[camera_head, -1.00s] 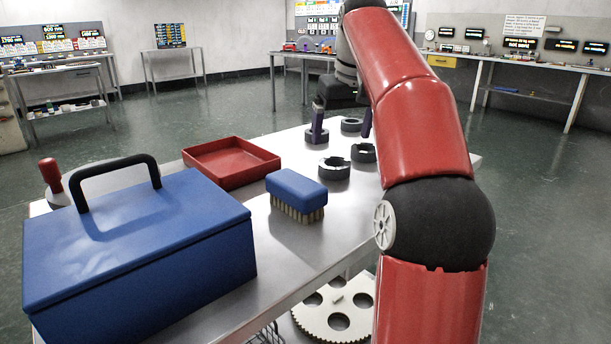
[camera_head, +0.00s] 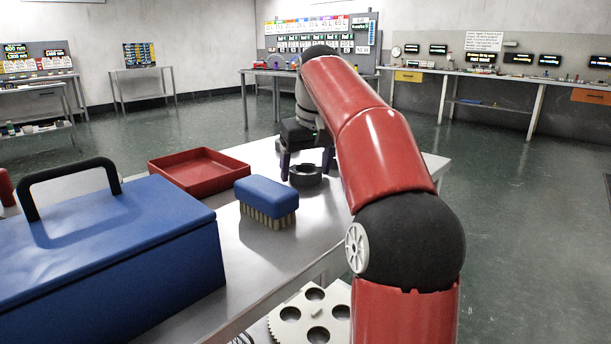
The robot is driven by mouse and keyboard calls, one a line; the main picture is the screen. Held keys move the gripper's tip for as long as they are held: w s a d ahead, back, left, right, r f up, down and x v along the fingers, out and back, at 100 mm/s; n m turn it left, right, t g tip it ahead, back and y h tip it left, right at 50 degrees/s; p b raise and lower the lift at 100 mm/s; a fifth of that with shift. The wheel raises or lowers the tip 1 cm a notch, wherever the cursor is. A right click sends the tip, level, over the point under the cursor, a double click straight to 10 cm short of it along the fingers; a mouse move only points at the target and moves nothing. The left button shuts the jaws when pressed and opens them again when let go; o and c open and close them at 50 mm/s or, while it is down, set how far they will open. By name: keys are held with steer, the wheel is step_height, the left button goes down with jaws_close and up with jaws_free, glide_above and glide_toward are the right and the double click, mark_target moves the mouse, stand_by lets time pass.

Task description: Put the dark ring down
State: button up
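A dark grey ring (camera_head: 306,176) lies flat on the metal table (camera_head: 322,214), right of the blue brush. My gripper (camera_head: 306,162) is low over the table at this ring. Its two dark fingers stand apart, one at each side of the ring in the picture. I see no clear contact between fingers and ring, and nothing held up off the table. The other dark rings seen earlier are hidden behind my gripper and red arm.
A blue brush (camera_head: 267,194) and a red tray (camera_head: 199,186) are left of the ring. A large blue box (camera_head: 110,240) with a black handle fills the near left. A perforated disc (camera_head: 312,312) is below the table. The table's right edge is partly behind my arm.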

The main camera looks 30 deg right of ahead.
steer(key=c, duration=0.9)
steer(key=shift+r, duration=0.1)
